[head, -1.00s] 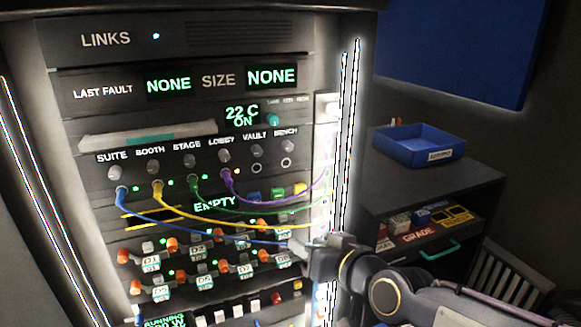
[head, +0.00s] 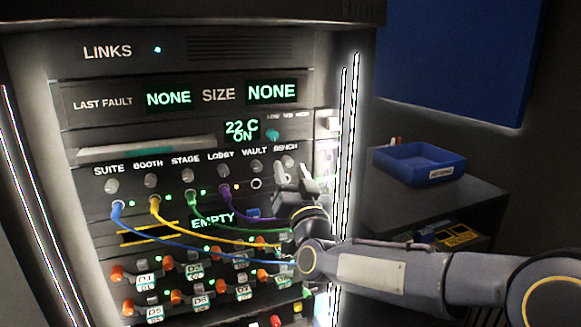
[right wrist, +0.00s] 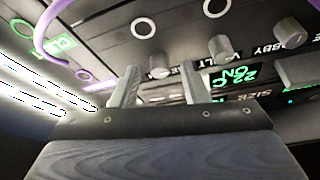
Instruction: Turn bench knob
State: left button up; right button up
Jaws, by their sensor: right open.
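The bench knob (right wrist: 159,66) is a small grey knob below the BENCH label (head: 286,147) at the right end of the knob row. In the right wrist view it shows between the two fingertips. My right gripper (head: 292,172) is open in front of it, with one finger to each side; I cannot tell whether the fingers touch it. In the head view the gripper largely hides this knob. My left gripper is not in view.
The vault knob (right wrist: 220,48) is close beside it. Blue, yellow, green and purple cables (head: 229,201) hang from sockets below the row, near my right arm. A blue tray (head: 420,165) sits on a dark cabinet to the right.

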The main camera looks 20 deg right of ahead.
jog(key=shift+w+r, duration=0.25)
jog(key=shift+w, duration=0.3)
